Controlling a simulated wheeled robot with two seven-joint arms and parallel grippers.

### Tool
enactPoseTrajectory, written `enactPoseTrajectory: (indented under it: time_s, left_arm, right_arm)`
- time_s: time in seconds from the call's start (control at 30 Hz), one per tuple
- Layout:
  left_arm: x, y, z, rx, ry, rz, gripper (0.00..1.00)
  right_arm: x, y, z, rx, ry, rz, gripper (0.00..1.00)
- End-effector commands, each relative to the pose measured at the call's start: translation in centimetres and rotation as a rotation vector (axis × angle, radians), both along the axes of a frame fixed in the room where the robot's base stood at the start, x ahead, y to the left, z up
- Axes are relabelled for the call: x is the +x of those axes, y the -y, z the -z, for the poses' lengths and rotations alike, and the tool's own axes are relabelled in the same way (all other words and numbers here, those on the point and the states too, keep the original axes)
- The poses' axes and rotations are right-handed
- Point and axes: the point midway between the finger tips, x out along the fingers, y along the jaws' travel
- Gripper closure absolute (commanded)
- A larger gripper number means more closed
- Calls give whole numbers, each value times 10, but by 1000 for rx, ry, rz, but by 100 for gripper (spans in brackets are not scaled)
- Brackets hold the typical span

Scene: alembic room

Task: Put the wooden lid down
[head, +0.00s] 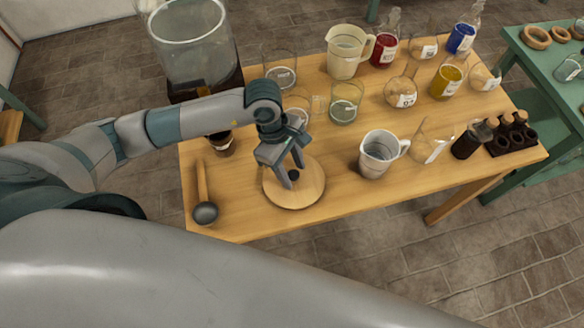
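The wooden lid (307,192) is a round, pale disc with a small dark knob (293,175) in its middle. It is level at the front left part of the wooden table (340,202), either on the top or just above it; I cannot tell which. My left gripper (294,177) points down over the lid, with one finger on each side of the knob, and looks shut on it. The fingers partly hide the knob. My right gripper is not in view.
A measuring jug (379,155) stands to the right, beside a flask (428,143). A large glass vessel (195,50) is at back left. Several beakers and flasks fill the back.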

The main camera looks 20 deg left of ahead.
Motion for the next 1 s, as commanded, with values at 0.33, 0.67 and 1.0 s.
enactPoseTrajectory:
  time_s: [0.33,0.67,1.0]
  left_arm:
    - [1,-1,-7,-1,2,0,57]
    - [5,-15,-54,0,7,1,57]
    - [7,-29,-106,-1,3,0,57]
  right_arm:
    - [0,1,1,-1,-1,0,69]
    - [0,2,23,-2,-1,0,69]
    - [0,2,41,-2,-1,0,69]
